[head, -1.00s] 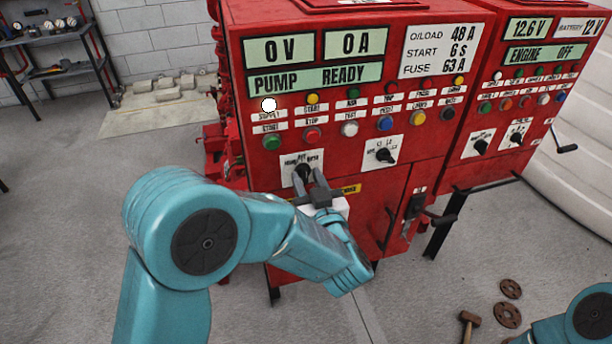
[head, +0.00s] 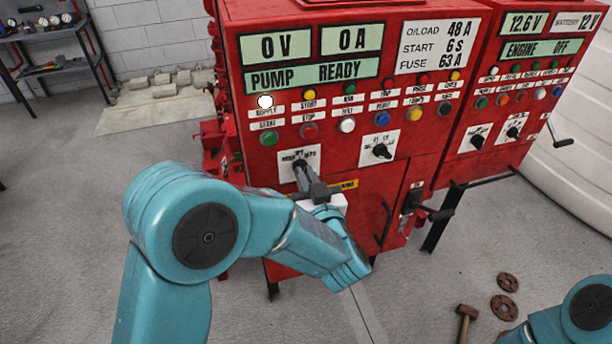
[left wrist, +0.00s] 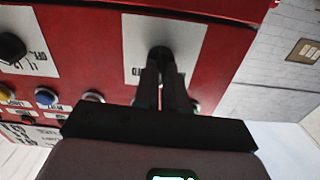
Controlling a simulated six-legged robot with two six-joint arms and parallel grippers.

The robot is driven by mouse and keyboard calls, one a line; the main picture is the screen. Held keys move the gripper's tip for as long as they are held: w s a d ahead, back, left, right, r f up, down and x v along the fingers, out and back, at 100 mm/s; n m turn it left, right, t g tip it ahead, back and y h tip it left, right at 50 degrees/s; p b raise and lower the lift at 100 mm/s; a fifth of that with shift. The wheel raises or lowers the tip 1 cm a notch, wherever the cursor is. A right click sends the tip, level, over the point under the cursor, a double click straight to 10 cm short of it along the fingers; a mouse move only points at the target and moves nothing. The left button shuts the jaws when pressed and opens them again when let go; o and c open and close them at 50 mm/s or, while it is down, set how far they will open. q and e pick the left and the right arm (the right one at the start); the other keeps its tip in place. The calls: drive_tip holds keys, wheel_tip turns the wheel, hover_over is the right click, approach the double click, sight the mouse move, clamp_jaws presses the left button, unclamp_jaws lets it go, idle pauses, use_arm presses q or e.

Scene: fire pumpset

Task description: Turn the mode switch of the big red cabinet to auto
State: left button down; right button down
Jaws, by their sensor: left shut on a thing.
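The big red cabinet (head: 350,165) stands in front of me with displays reading 0 V, 0 A and PUMP READY. The mode switch is a black knob on a white plate (head: 312,155) at its lower left; the plate also shows in the left wrist view (left wrist: 190,40). My left gripper (head: 302,172) is shut on the knob; its fingers (left wrist: 163,75) reach up to the switch in the left wrist view. The fingers hide most of the knob, and I cannot read its setting. My right gripper is not in view; only part of that arm shows at the lower right.
A second black selector (head: 381,151) sits to the right of the mode switch. Coloured buttons run in rows above. A smaller red cabinet (head: 495,120) stands on the right. A hammer (head: 466,322) and rusty flanges (head: 505,308) lie on the floor.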

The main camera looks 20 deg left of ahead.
use_arm(q)
drive_tip(key=m+p, duration=0.2)
drive_tip(key=m, duration=0.2)
drive_tip(key=shift+r+m, duration=0.1)
drive_tip(key=shift+m, duration=0.2)
drive_tip(key=shift+w+m+p, duration=0.1)
drive_tip(key=shift+m+p, duration=1)
drive_tip(key=shift+m, duration=0.6)
drive_tip(key=c, duration=1.2)
unclamp_jaws()
drive_tip(key=shift+d+f, duration=0.15)
drive_tip(key=shift+f, duration=0.05)
